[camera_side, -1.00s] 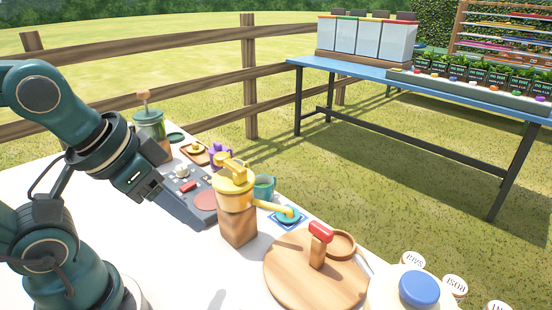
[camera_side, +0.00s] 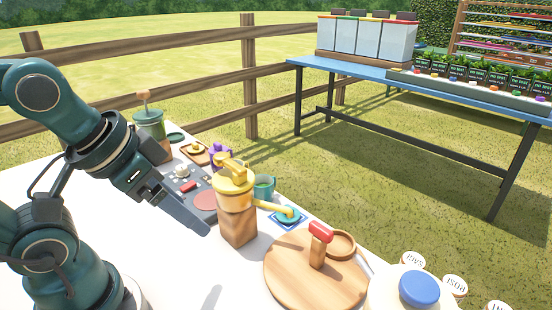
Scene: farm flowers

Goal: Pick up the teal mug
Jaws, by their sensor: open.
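The teal mug (camera_side: 264,187) stands on the white table, behind and right of a yellow pitcher-like device on a wooden block. Part of its left side is hidden by the yellow device. My gripper (camera_side: 205,230) is open and empty above the white table. It is to the left of the wooden block and apart from the mug, with the yellow device between them.
The yellow device (camera_side: 234,190) stands on its wooden block (camera_side: 238,225). A round wooden board (camera_side: 300,280) is in front.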

